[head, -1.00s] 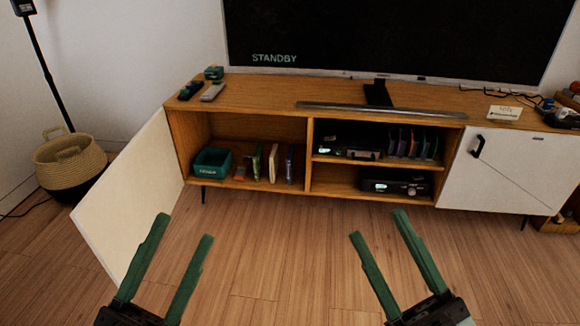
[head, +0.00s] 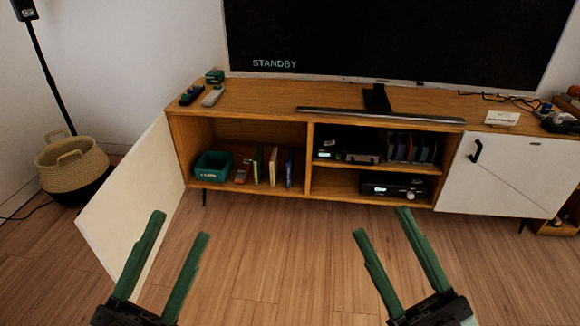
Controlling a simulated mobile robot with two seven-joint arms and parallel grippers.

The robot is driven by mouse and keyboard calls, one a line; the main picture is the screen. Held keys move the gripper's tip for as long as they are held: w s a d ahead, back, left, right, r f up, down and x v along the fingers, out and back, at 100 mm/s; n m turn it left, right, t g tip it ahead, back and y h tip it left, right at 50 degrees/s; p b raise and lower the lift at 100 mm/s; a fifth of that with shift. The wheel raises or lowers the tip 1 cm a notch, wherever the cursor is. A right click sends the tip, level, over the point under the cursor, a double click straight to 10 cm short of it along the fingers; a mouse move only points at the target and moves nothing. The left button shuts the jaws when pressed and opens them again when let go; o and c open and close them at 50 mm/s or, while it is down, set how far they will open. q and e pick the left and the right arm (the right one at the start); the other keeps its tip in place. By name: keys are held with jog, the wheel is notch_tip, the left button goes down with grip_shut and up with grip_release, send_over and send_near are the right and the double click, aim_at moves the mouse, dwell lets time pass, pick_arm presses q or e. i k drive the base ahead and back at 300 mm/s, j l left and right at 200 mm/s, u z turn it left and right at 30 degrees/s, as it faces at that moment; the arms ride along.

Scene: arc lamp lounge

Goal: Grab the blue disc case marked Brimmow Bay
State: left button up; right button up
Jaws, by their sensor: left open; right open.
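Several thin cases stand upright in the open left compartment of the cabinet (head: 250,110). A blue case (head: 289,168) is the rightmost of them, beside a cream case (head: 273,166) and a green case (head: 258,165). Any marking on the blue case is too small to read. More dark cases (head: 411,148) stand on the upper middle shelf, their colours hard to tell. My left gripper (head: 180,222) is open and empty, in front of and below the left compartment. My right gripper (head: 382,219) is open and empty, in front of the middle section. Both are apart from the cabinet.
The white left door (head: 130,205) stands open, left of my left gripper. A teal bin (head: 213,166) and a red item (head: 243,171) sit left of the cases. The right door (head: 505,175) is shut. A basket (head: 72,168) stands at left. Floor before the cabinet is clear.

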aim_at(290, 160)
jog(key=i+j+u, duration=0.1)
jog(key=i+u, duration=0.25)
jog(key=i, duration=0.35)
jog(key=i+l+u, duration=0.15)
jog(key=i+u, duration=0.25)
jog(key=i, duration=0.3)
jog(key=i+l, duration=0.35)
jog(key=i, duration=0.05)
